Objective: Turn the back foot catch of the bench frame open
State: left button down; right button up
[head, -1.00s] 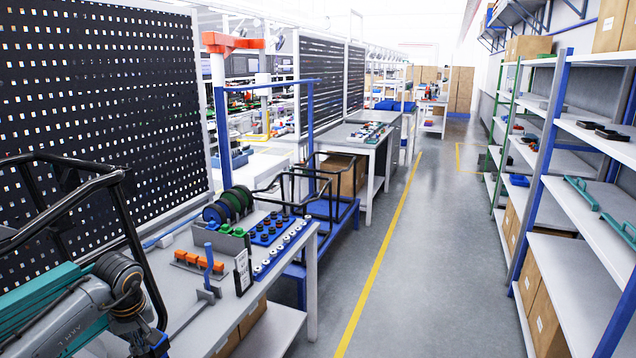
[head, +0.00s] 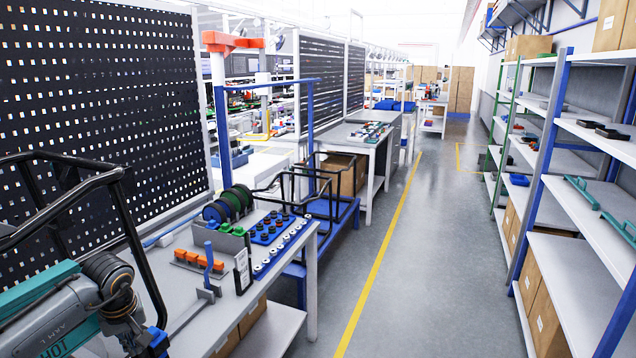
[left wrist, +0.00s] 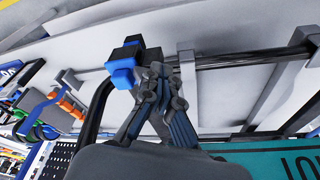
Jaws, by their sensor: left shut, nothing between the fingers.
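The bench frame (head: 132,225) is a black bent-tube frame at the left of the head view. A blue block with black parts, which looks like a foot catch (left wrist: 122,73), sits by the lower end of a black tube in the left wrist view. Blue also shows at the tube's foot in the head view (head: 157,340). My left gripper (left wrist: 157,72) is shut and empty, its fingertips close beside the blue block. I cannot tell whether they touch it. The catch's turn position is unclear. My right gripper is not in view.
The grey bench (head: 195,322) carries orange parts (head: 199,261), a blue-handled tool (head: 208,262) and a blue tray of round parts (head: 280,236). A black perforated panel (head: 100,90) stands behind. The aisle floor (head: 410,250) at right is clear, with shelves (head: 560,185) beyond it.

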pick_arm(q)
jog(key=shift+a, duration=0.2)
jog(key=shift+s, duration=0.15)
dwell(0.4)
notch_tip(320, 180, up, 6)
jog(key=p, duration=0.4)
jog(key=shift+s+d, duration=0.2)
jog(key=shift+s, duration=0.1)
